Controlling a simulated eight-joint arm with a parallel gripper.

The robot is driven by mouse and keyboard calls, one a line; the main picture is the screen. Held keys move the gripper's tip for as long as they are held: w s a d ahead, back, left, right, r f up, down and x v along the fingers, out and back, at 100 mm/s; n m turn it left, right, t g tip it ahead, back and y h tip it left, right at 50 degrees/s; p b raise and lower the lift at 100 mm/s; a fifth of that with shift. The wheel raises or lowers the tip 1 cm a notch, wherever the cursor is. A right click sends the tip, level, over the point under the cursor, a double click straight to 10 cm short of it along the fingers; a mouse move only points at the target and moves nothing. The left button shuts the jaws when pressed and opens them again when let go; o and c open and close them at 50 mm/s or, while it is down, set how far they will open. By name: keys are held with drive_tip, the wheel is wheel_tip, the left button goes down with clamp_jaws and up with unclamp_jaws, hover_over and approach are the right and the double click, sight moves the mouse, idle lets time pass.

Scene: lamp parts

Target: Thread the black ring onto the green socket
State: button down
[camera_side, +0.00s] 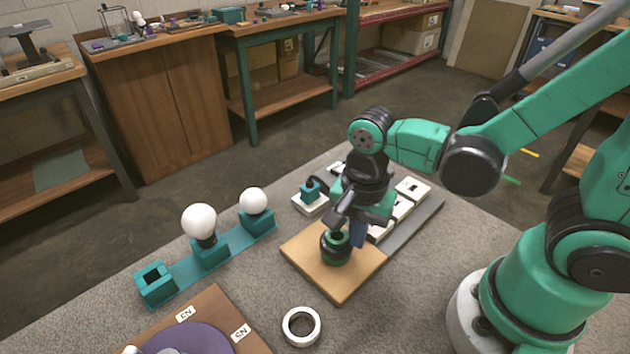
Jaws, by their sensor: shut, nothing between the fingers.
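The green socket (336,258) stands on the wooden board (325,283). A dark band, which looks like the black ring (325,246), sits around its upper part; its exact seating is hard to tell at this size. My gripper (352,238) points down just above and to the right of the socket. Its fingers are shut with nothing between them, and they partly hide the socket's right side.
A white ring (301,326) lies on the grey table in front. A teal holder (187,268) with two white bulbs stands at left. White switch blocks (404,207) line a grey strip behind the gripper. A purple disc (188,338) lies front left.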

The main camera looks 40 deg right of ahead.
drive_tip(key=m, duration=0.2)
drive_tip(key=shift+s+a+m, duration=0.15)
drive_tip(key=shift+a+m, duration=0.15)
drive_tip(key=shift+m, duration=0.1)
drive_tip(key=shift+a+m, duration=0.25)
drive_tip(key=shift+m, duration=0.55)
drive_tip(key=m, duration=0.2)
drive_tip(key=a+m, duration=0.1)
drive_tip(key=m, duration=0.2)
drive_tip(key=shift+a+f, duration=0.1)
drive_tip(key=shift+a+m, duration=0.15)
drive_tip(key=shift+m, duration=0.65)
drive_tip(key=shift+a+m, duration=0.15)
drive_tip(key=shift+m, duration=0.65)
